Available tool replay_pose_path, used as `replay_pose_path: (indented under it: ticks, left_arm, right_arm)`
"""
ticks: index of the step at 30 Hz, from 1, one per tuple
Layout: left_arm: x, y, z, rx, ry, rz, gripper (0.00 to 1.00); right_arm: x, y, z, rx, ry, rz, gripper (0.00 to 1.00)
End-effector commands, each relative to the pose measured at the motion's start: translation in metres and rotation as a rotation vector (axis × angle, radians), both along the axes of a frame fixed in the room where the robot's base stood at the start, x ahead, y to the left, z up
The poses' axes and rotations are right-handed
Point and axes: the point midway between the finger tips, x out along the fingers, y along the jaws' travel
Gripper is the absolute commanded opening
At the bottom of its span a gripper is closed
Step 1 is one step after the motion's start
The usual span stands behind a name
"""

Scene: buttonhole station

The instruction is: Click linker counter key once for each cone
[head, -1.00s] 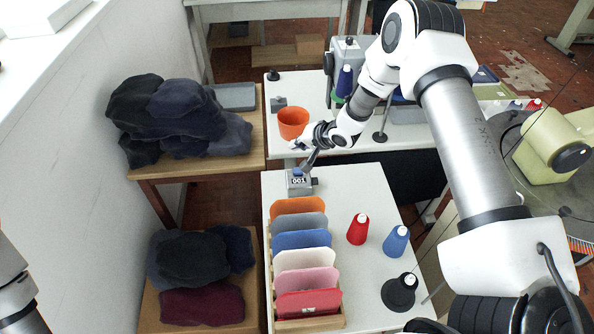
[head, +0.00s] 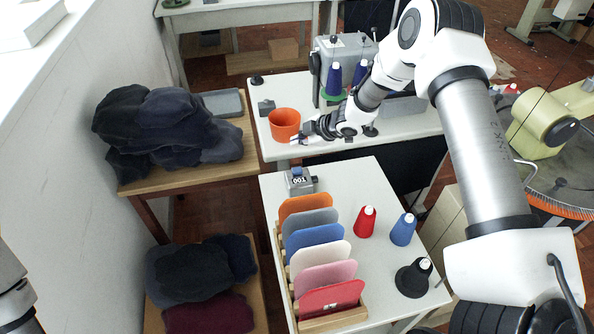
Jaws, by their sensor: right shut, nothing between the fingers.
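The counter (head: 299,181) is a small grey box with a blue key on top, at the back left of the near white table. Its display shows small digits that I cannot read surely. A red cone (head: 365,222) and a blue cone (head: 403,230) stand upright on the same table, right of the coloured cards. Dark blue cones (head: 334,79) stand by the grey machine behind. My right gripper (head: 299,139) is shut and empty, above and behind the counter, apart from its key and overlapping the orange cup's lower edge. My left gripper is out of view.
A rack of coloured cards (head: 319,249) fills the left of the near table (head: 385,275). An orange cup (head: 285,124) is on the back table. Dark cloth piles (head: 165,126) lie on a wooden table at left.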

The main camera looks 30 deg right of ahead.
Motion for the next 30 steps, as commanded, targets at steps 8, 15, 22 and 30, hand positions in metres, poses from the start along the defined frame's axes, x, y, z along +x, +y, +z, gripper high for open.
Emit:
replay_pose_path:
  ticks: [8,15,22,30]
  left_arm:
    - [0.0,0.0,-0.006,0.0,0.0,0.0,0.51]
    - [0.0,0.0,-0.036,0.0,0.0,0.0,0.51]
    - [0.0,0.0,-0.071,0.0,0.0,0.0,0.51]
    - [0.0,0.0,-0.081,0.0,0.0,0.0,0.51]
  right_arm:
    - [0.0,0.0,-0.006,0.003,0.001,-0.003,0.0]
    - [0.0,0.0,-0.035,0.003,0.002,-0.003,0.0]
    - [0.0,0.0,-0.07,0.003,0.001,-0.004,0.0]
    - [0.0,0.0,-0.088,0.003,0.001,-0.004,0.0]
